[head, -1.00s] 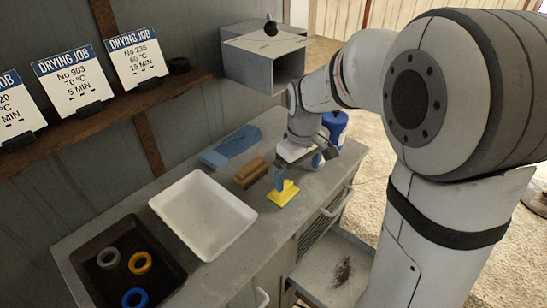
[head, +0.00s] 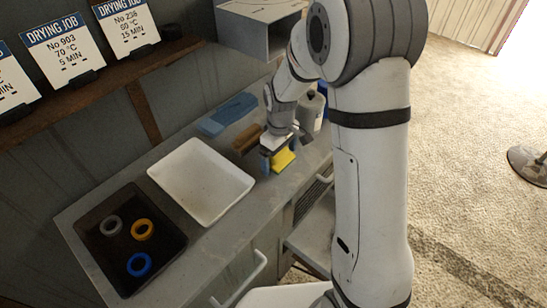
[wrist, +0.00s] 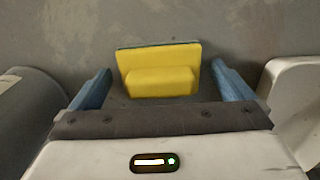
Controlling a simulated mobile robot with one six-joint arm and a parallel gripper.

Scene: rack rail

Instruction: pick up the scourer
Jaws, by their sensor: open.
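The scourer (head: 283,160) is a yellow pad on the grey worktop, partly hidden by my gripper in the head view. In the wrist view the scourer (wrist: 160,82) shows a raised yellow block and a thin blue-green edge along its far side. My gripper (head: 275,157) is at the scourer, pointing down. In the wrist view my gripper (wrist: 161,72) is open, with one blue finger on each side of the scourer. A gap shows on both sides, so the fingers do not appear to touch it.
A white tray (head: 161,186) stands left of the scourer, and a black tray (head: 98,265) holds several rings. A brown block (head: 247,139) and a blue item (head: 228,113) lie behind. A pale bottle (head: 312,110) stands right of my gripper. A drawer (head: 312,240) below is open.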

